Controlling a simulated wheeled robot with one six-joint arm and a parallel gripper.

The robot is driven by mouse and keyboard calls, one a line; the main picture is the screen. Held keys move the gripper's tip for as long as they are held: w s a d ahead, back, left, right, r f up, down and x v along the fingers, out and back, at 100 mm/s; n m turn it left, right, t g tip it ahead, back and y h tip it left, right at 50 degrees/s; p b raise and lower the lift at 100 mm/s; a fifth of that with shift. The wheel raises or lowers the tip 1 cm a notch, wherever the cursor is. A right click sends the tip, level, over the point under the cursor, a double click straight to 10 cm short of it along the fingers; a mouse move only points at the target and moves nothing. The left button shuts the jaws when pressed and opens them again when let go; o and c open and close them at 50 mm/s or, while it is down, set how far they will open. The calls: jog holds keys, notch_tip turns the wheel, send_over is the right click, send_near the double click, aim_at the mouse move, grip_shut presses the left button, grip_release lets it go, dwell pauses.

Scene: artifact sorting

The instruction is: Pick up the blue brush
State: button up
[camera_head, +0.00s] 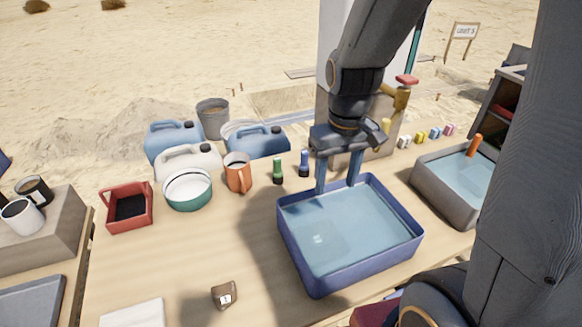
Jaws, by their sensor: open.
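A small upright item with a blue top and a dark base (303,163), which looks like the blue brush, stands on the wooden table behind the blue basin. A similar green one (278,171) stands to its left. My gripper (337,186) points down with its two blue fingers apart and nothing between them. Its fingertips are at the back rim of the blue basin (350,276) in the picture, to the right of the blue item. Their exact height above the rim cannot be told.
The blue basin holds water. A grey basin (440,193) with an orange-handled item (475,145) stands at right. An orange mug (238,173), teal-and-white bowl (188,189), red tray (127,207) and several jugs stand at left. A small brown tagged object (224,294) lies in front.

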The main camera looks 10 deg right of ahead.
jog(key=w+f+n+p, duration=0.25)
jog(key=w+n, duration=0.25)
jog(key=w, duration=1.1)
jog(key=n, duration=0.5)
send_over(304, 162)
jog(key=w, duration=0.1)
jog(key=shift+g, duration=0.3)
jog(key=f, duration=0.5)
jog(key=f+p, duration=0.1)
jog(key=f, duration=0.2)
jog(key=shift+w+d, duration=0.2)
jog(key=shift+d, duration=0.1)
jog(key=shift+w+f, duration=0.25)
jog(key=shift+f, duration=0.4)
jog(key=f+p, duration=0.1)
jog(key=f, duration=0.1)
jog(key=f+p, duration=0.1)
jog(key=f, duration=0.1)
jog(key=f+p, duration=0.1)
jog(key=f, duration=0.1)
jog(key=shift+s+a, duration=0.1)
jog(key=shift+s, duration=0.2)
jog(key=shift+f, duration=0.5)
jog(key=c, duration=1.1)
